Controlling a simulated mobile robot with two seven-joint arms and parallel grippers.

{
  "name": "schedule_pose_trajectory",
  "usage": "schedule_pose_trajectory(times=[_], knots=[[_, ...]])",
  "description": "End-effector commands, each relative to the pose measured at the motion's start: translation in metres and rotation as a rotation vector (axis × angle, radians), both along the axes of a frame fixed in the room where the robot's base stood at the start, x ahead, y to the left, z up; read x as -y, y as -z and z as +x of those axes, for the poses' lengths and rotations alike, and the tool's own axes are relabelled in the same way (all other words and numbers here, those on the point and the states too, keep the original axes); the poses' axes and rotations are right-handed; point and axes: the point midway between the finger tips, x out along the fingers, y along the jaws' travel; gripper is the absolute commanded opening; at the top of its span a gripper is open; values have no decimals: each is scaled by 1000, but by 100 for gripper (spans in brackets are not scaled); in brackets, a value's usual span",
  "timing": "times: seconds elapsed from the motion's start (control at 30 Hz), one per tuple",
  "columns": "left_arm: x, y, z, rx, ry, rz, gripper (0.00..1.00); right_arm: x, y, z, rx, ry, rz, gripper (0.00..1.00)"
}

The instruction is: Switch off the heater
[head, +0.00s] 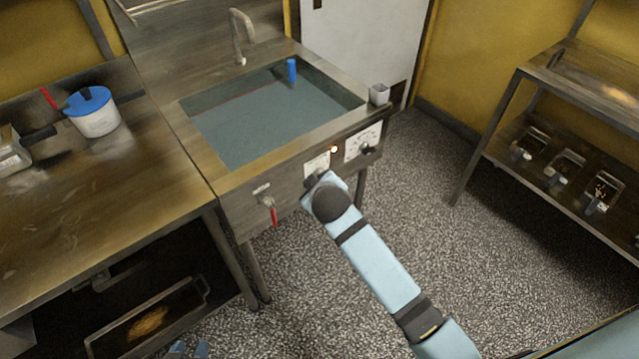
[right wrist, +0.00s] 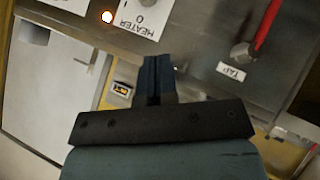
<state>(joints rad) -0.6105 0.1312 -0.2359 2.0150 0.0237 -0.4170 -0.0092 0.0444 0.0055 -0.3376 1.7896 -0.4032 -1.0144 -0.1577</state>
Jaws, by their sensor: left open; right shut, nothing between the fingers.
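The heater's white plate (head: 316,163) is on the front panel of the steel tank (head: 235,197). In the right wrist view the plate (right wrist: 140,12) appears upside down, reading HEATER and 0. An orange lamp (head: 334,149) glows beside it, and the lamp also shows in the right wrist view (right wrist: 107,17). My right gripper (right wrist: 157,62) is shut and empty, its tips just short of the plate in that picture; contact cannot be told. In the head view my right wrist hides most of it. My left gripper (head: 188,349) is open at the bottom edge.
A tap with a red handle (head: 273,214) is left of the heater plate; a dial plate (head: 362,141) is to its right. The tank holds liquid and a blue cylinder (head: 291,71). A metal cup (head: 379,94) stands at its corner. A shelf (head: 560,75) is at right.

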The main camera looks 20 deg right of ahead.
Motion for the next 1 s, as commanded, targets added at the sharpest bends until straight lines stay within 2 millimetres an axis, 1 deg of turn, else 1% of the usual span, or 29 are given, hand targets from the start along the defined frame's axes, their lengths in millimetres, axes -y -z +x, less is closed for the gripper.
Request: schedule_pose_trajectory(times=[0.17,0.3,0.47,0.5,0.6,0.7,0.8,1.0], knots=[[0,3,0,-1,-1,-1,43,3,19,24,0,1,-1,0],[0,5,0,-3,-2,-3,43,6,38,49,0,0,-1,0],[-1,8,1,-5,-5,-4,43,9,58,75,0,0,-1,0],[-1,7,1,-6,-5,-4,43,13,65,75,-2,1,-3,0],[-1,7,1,-8,-5,-4,43,20,77,77,-1,1,-2,0],[-1,7,1,-8,-6,-5,43,24,85,79,1,1,-1,0],[0,7,2,-7,-7,-7,43,27,90,79,0,0,0,0],[0,6,2,-6,-7,-7,43,28,91,80,1,-1,0,0]])
